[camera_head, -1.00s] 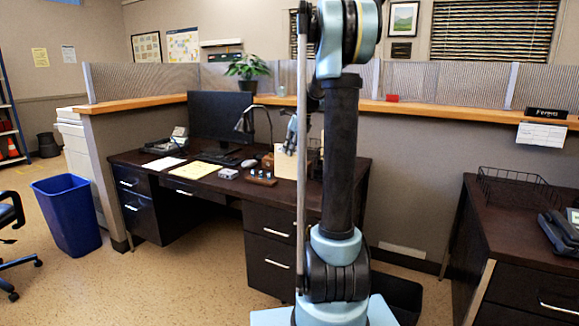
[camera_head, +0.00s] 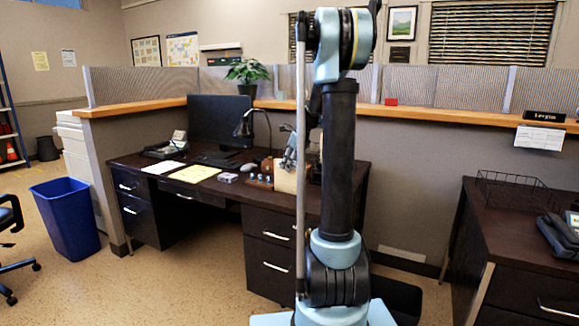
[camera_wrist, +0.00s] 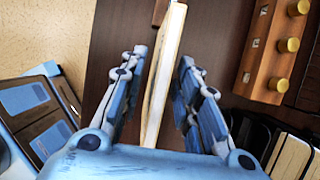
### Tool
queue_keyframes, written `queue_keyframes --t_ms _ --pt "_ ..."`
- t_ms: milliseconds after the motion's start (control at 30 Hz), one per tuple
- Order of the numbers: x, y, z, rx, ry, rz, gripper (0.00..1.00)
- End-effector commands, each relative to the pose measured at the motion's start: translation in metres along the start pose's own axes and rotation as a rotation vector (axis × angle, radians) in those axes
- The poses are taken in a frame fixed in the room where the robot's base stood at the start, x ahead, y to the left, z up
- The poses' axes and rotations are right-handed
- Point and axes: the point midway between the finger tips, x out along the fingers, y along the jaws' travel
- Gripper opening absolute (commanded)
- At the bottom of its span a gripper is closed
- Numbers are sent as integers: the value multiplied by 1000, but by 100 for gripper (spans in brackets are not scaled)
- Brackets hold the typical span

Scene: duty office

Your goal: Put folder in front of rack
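The folder (camera_wrist: 162,75) is a cream, thin upright sheet seen edge-on in the wrist view. It also shows as a cream panel on the dark desk in the head view (camera_head: 285,180). My gripper (camera_wrist: 163,58) is open, with one blue finger on each side of the folder and gaps still showing. In the head view my gripper (camera_head: 289,160) is down at the folder's upper part. What seems to be the rack (camera_wrist: 262,132), dark with cream folders in it, is at the lower right of the wrist view. In the head view it is largely hidden behind my arm.
A wooden stand with brass knobs (camera_wrist: 263,55) is close to the right of the folder. A desk lamp (camera_head: 243,125), monitor (camera_head: 217,120) and yellow paper (camera_head: 197,173) are on the desk's left. The desk edge borders open floor on the left in the wrist view.

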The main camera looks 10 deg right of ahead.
Motion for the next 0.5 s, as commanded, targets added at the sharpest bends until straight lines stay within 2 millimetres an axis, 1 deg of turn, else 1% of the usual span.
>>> queue_keyframes --t_ms 300,367,500 --pt "-2 1 1 -1 0 0 31" --pt "-5 0 1 -1 0 0 31" --pt "-22 1 1 0 0 0 31"
